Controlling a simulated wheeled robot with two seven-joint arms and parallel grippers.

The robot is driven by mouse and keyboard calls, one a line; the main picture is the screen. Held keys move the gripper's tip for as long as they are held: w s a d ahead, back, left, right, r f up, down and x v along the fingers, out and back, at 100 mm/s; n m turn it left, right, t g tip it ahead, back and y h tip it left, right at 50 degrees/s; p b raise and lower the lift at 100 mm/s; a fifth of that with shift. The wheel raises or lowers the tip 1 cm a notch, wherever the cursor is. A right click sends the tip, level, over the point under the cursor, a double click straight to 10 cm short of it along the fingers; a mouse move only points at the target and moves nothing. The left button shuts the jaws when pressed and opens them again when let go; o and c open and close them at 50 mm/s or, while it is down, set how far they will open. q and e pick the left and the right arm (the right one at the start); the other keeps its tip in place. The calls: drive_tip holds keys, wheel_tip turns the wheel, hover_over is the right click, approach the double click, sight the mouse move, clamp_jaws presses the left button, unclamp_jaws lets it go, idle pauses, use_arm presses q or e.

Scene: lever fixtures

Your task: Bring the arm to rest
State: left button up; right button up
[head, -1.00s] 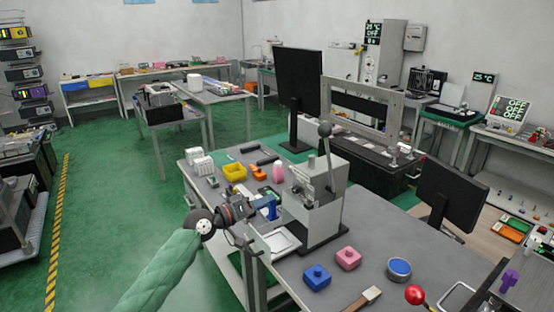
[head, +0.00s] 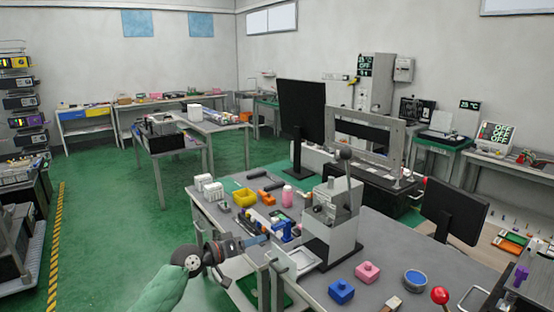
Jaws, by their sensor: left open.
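My left gripper (head: 254,246) is at the left front edge of the grey workbench (head: 390,262), open, with nothing seen between its fingers. It is left of the grey lever fixture (head: 335,218) and appears apart from it. The fixture's lever stands up, with a dark ball knob (head: 345,154) on top. A light metal tray (head: 298,262) is at the fixture's front left. My right gripper is not in view.
A blue block (head: 341,291), a pink block (head: 367,272) and a blue round tin (head: 415,280) lie at the bench front. A red ball knob (head: 440,295) is at lower right. A yellow bin (head: 244,197) and a pink bottle (head: 287,195) stand behind. Green floor is open at left.

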use_arm(q)
drive_tip(key=w+a+f+m+y, duration=0.2)
drive_tip(key=a+f+y, duration=0.6)
drive_tip(key=f, duration=0.2)
drive_tip(key=s+a+f+n+g+y, duration=0.15)
drive_tip(key=s+f, duration=0.25)
drive_tip(key=f, duration=0.5)
drive_tip(key=s+a+f+m+y, duration=0.1)
drive_tip(key=s+a+f+y, duration=0.25)
drive_tip(key=f, duration=0.55)
drive_tip(key=s+f+n+g, duration=0.2)
drive_tip(key=s+f+g, duration=0.1)
drive_tip(key=s+f, duration=1.3)
drive_tip(key=s+d+f+g, duration=0.1)
drive_tip(key=s+f, duration=0.3)
drive_tip(key=s, duration=0.4)
drive_tip(key=s+d+f+g, duration=0.1)
drive_tip(key=s+f, duration=0.3)
drive_tip(key=s, duration=0.5)
drive_tip(key=s+d+f+g, duration=0.1)
drive_tip(key=s+f, duration=0.3)
drive_tip(key=s, duration=0.5)
drive_tip(key=shift+s+d+n+g, duration=0.25)
drive_tip(key=shift+d+n+g, duration=0.1)
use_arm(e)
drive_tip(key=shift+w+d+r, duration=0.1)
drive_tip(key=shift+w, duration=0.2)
